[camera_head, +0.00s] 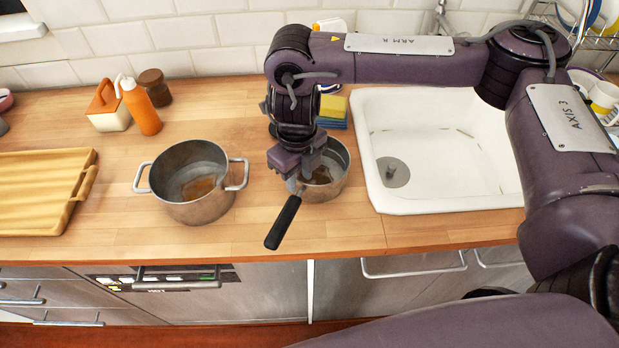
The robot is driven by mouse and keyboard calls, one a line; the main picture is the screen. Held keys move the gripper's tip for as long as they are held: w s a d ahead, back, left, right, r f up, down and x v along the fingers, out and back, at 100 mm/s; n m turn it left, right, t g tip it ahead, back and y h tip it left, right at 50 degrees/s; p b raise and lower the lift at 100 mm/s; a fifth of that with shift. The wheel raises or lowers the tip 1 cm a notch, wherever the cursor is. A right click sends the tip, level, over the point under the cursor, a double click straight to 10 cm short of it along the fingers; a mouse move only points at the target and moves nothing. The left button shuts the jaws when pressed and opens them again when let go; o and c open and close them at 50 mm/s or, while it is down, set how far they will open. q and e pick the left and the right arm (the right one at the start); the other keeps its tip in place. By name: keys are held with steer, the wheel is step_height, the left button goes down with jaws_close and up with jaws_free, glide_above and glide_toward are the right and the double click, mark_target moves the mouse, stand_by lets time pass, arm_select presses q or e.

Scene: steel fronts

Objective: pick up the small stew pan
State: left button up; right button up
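The small stew pan (328,188) is a steel pan with one long black handle (283,222) pointing toward the front edge of the counter. It stands upright on the wooden counter, left of the sink. My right gripper (303,178) points down at the pan's left side, at the rim near where the handle joins. The gripper and wrist hide part of the rim and inside. The fingertips are small and dark here, so I cannot tell whether they grip the pan. My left gripper is not in view.
A larger two-handled steel pot (197,205) stands close to the left. A wooden board (40,190) lies farther left. An orange bottle (141,107), a brown jar (154,87) and sponges (333,108) are behind. The white sink (440,140) is right.

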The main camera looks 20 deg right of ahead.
mark_target(299, 185)
steer(key=shift+f, duration=1.65)
jaws_close()
steer(key=shift+a, duration=0.1)
